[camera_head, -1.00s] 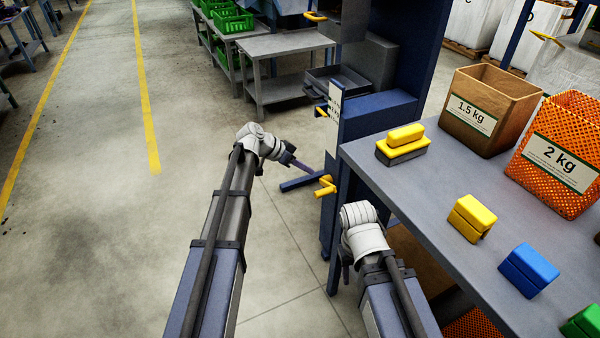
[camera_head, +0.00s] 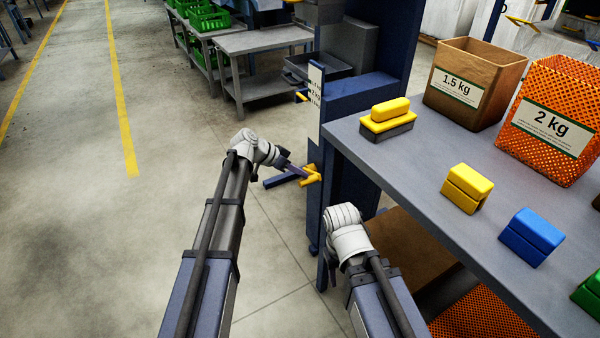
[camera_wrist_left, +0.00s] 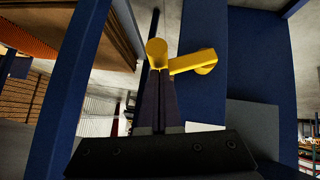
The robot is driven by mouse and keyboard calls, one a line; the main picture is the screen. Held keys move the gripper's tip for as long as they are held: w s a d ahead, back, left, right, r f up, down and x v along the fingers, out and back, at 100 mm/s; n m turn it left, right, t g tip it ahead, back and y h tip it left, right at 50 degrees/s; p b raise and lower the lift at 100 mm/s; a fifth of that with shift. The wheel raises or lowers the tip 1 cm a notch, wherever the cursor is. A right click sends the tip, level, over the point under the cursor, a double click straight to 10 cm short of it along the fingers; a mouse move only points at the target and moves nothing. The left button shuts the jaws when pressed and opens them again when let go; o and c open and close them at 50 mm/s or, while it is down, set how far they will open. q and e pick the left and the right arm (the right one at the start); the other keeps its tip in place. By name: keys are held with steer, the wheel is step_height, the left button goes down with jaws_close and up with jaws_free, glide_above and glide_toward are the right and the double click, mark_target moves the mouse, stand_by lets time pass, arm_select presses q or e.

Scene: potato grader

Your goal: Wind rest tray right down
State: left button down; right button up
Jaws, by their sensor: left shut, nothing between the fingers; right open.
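A yellow crank handle (camera_head: 312,175) sticks out low on the side of the blue machine post (camera_head: 340,140). My left gripper (camera_head: 299,170) is shut and empty, with its fingertips right at the crank. In the left wrist view the closed fingers (camera_wrist_left: 158,92) point at the crank's round grip (camera_wrist_left: 157,52); they overlap it in the picture, and I cannot tell whether they touch. The dark grey tray (camera_head: 318,69) sits on the machine above, beside a white scale plate (camera_head: 316,86). My right gripper (camera_head: 331,270) hangs low by the table leg, mostly hidden behind its wrist, and is open.
A grey table (camera_head: 425,165) at the right carries a 1.5 kg box (camera_head: 474,82), a 2 kg orange box (camera_head: 550,120) and several coloured blocks. A grey bench (camera_head: 262,42) and green crates (camera_head: 209,18) stand behind. The floor at left is clear.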

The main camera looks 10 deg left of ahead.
mark_target(306, 183)
arm_select(q)
steer(key=shift+s+d+f, duration=0.1)
steer(key=shift+s+f, duration=0.1)
steer(key=shift+s+f, duration=0.1)
steer(key=shift+s+d+f+m+t+y+b, duration=0.2)
steer(key=shift+s+f+m+t+y+b, duration=0.1)
steer(key=shift+t+y+b, duration=0.15)
steer(key=shift+s+d+f+m+t+y+b, duration=0.25)
steer(key=shift+s+f+m+t+b, duration=0.1)
steer(key=shift+f+t+b, duration=0.15)
steer(key=w+a+f+m+t+y+b, duration=0.1)
steer(key=f+t+b, duration=0.1)
steer(key=f+b, duration=0.5)
steer(key=w+a+f+m+t+y+b, duration=0.1)
steer(key=w+f+t+b, duration=0.1)
steer(key=f+b, duration=0.4)
steer(key=shift+w+f+b, duration=0.2)
steer(key=shift+f+b, duration=0.2)
steer(key=shift+b, duration=1.3)
steer(key=shift+w+a+f+m, duration=0.15)
steer(key=shift+w+a+m, duration=0.1)
steer(key=shift+a, duration=0.05)
stand_by(1.1)
